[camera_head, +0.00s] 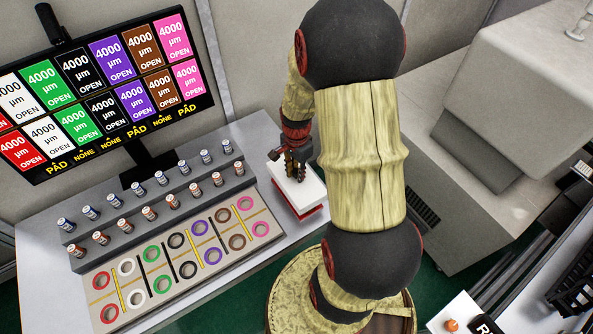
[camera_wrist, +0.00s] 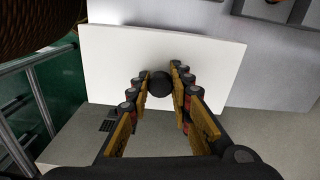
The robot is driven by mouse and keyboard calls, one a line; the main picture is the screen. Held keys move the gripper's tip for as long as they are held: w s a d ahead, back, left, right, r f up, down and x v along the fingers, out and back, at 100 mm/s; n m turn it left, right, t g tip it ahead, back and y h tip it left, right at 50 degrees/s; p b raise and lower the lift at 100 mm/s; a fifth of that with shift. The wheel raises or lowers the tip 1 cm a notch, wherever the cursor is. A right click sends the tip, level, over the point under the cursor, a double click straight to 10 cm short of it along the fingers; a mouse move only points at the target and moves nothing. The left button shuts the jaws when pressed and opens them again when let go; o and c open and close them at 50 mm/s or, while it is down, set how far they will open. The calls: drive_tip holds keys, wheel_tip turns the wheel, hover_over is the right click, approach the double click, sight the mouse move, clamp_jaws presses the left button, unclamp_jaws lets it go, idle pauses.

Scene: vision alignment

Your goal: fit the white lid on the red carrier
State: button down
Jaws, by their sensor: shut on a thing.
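The white lid (camera_head: 298,191) is a flat rectangular plate near the right end of the table in the head view. The red carrier (camera_head: 315,211) shows as a thin red strip under the lid's near edge, and the lid hides the rest. I cannot tell whether the lid touches the carrier or sits slightly above it. My gripper (camera_head: 295,171) is over the lid, pointing down. In the wrist view my gripper (camera_wrist: 160,80) is shut on the lid's dark round knob (camera_wrist: 159,85). The lid (camera_wrist: 110,60) fills the middle there and hides the carrier.
Left of the carrier stands a grey stepped rack (camera_head: 160,200) with rows of small vials. In front of it is a board (camera_head: 185,262) with coloured rings. A monitor (camera_head: 105,85) stands behind. A large grey machine (camera_head: 500,120) is at the right.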

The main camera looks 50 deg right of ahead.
drive_tip(key=shift+f+b, duration=1.8)
drive_tip(key=shift+f, duration=1.35)
drive_tip(key=c, duration=1.5)
unclamp_jaws()
drive_tip(key=shift+c, duration=0.2)
wheel_tip(320, 180, up, 12)
drive_tip(key=shift+f, duration=0.1)
